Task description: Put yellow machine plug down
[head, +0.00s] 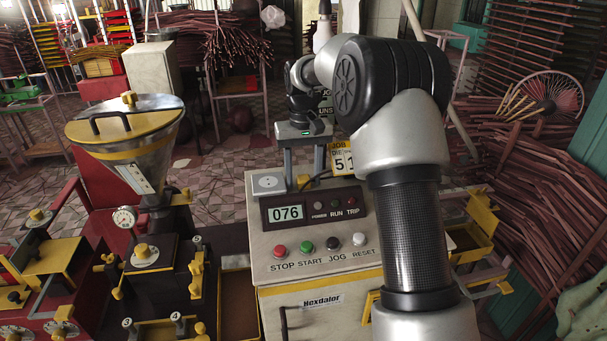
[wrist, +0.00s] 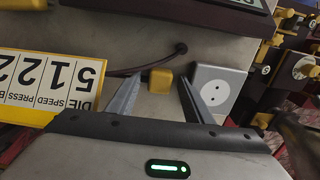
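The yellow machine plug (wrist: 160,79) shows in the wrist view on the top of the grey machine, with its dark cable (wrist: 181,50) curving away. My gripper (wrist: 160,88) has its two fingers spread to either side of the plug, with a visible gap on each side. The plug also shows in the head view (head: 303,181), small and below my gripper (head: 303,165). Whether its underside touches the machine top is hard to tell. The white wall-type socket (wrist: 218,90) is just right of the fingers in the wrist view, with nothing in it.
A yellow-framed number card (head: 342,158) stands beside the plug, partly behind my arm. The control panel with the 076 display (head: 286,213) and coloured buttons (head: 306,247) is in front. A hopper with a yellow lid (head: 128,127) stands at left.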

